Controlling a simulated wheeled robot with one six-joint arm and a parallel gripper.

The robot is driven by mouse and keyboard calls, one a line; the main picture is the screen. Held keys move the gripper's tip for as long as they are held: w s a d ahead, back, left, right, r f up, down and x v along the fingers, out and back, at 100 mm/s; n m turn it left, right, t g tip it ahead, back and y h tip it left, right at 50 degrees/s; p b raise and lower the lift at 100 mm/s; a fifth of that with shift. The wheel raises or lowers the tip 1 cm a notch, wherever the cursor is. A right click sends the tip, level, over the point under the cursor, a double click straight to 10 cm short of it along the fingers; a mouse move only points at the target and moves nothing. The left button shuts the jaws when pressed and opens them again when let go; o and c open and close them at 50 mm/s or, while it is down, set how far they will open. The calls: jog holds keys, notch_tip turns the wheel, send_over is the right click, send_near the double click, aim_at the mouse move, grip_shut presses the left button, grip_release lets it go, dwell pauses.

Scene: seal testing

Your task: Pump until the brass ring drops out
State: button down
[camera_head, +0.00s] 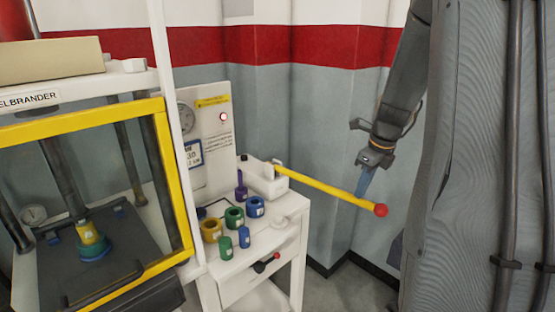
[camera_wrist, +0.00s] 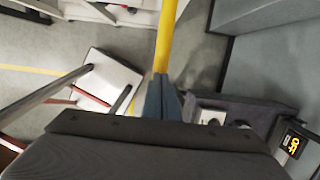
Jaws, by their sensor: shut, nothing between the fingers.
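The yellow pump lever (camera_head: 325,188) slants down to the right from a white pump block (camera_head: 263,180) and ends in a red ball. My gripper (camera_head: 363,192) points down, and its blue fingers are together and empty. Their tips appear at the lever near the ball; I cannot tell whether they touch. In the wrist view the lever (camera_wrist: 167,38) runs up from my fingertips (camera_wrist: 160,80). In the yellow-framed press, a brass-coloured piece (camera_head: 88,232) sits on a teal base (camera_head: 95,249) under the ram. Whether it is the brass ring is unclear.
A white cart (camera_head: 265,255) holds a gold ring (camera_head: 211,230), green and blue rings, and small plugs. A gauge panel (camera_head: 207,135) with a lit red lamp stands behind. The yellow press frame (camera_head: 175,180) is at left. Grey wall lies behind the lever.

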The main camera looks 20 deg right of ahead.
notch_tip(320, 180, down, 10)
jog(key=b, duration=0.4)
jog(key=shift+s, duration=0.2)
jog(key=shift+r, duration=0.2)
dwell(0.3)
jog(key=r+p, duration=0.2)
jog(key=r, duration=0.2)
jog(key=r+p, duration=0.1)
jog(key=r, duration=0.4)
jog(key=r+p, duration=0.2)
jog(key=r, duration=0.2)
jog(key=shift+w+r+p, duration=0.15)
jog(key=shift+w+p, duration=0.1)
jog(key=shift+p, duration=0.1)
jog(key=shift+a+r, duration=0.1)
jog(key=shift+r, duration=0.05)
jog(key=s+d+r, duration=0.1)
jog(key=s+r, duration=0.2)
jog(key=r, duration=0.4)
jog(key=shift+s+d, duration=0.3)
jog(key=shift+s, duration=0.05)
dwell(1.9)
dwell(1.3)
